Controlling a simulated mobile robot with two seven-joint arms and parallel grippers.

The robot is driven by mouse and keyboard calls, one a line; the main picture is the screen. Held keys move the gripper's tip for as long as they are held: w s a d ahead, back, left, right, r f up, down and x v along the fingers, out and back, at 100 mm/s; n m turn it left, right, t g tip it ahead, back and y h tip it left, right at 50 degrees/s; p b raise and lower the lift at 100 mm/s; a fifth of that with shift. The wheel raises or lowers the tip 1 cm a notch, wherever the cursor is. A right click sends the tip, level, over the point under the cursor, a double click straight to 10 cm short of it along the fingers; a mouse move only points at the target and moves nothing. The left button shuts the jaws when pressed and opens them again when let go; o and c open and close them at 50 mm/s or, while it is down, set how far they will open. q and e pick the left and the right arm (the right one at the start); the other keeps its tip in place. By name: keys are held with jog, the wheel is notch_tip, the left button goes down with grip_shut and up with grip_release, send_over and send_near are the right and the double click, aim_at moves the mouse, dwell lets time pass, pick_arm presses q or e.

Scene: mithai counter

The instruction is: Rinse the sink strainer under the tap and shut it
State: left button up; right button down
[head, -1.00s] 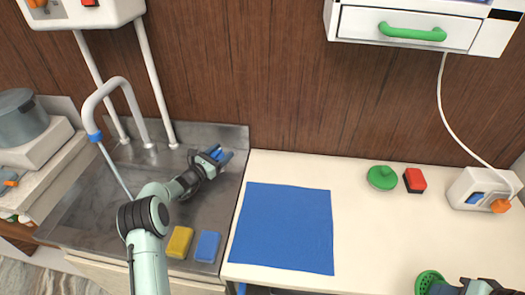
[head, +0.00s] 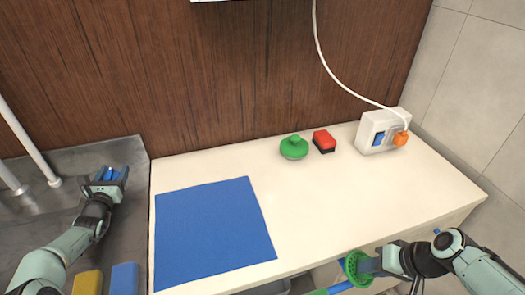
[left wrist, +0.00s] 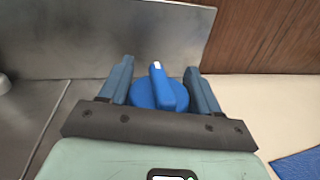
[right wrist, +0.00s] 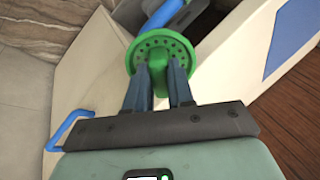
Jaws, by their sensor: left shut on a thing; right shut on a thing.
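The green sink strainer (head: 357,268), a round piece with holes, is in front of the counter's front edge. My right gripper (head: 370,266) is shut on its stem; the right wrist view shows the strainer (right wrist: 178,52) beyond the fingertips, its perforated face turned to the camera. A round blue tap knob (left wrist: 160,93) with a raised bar and white mark is at the sink's back. My left gripper (head: 110,175) is shut on it, one finger on each side. Part of the steel sink (head: 62,165) shows at left.
A blue mat (head: 213,235) lies on the cream counter (head: 350,205). Behind are a green knobbed lid (head: 294,147), a red-and-black block (head: 324,141) and a white switch box (head: 375,130) with a cord. Yellow (head: 88,283) and blue (head: 125,279) sponges lie at the sink's front.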

jog(key=shift+f, duration=0.3)
pick_arm(q)
jog(key=o, duration=1)
jog(key=shift+c, duration=0.2)
notch_tip(320, 180, up, 11)
jog(key=shift+p, duration=0.75)
pick_arm(e)
jog(key=shift+r, duration=0.85)
pick_arm(q)
notch_tip(320, 180, up, 9)
jog(key=p, duration=0.3)
send_over(111, 169)
pick_arm(e)
jog(key=r, duration=0.3)
jog(key=shift+w+r, duration=0.2)
jog(key=shift+s, duration=0.1)
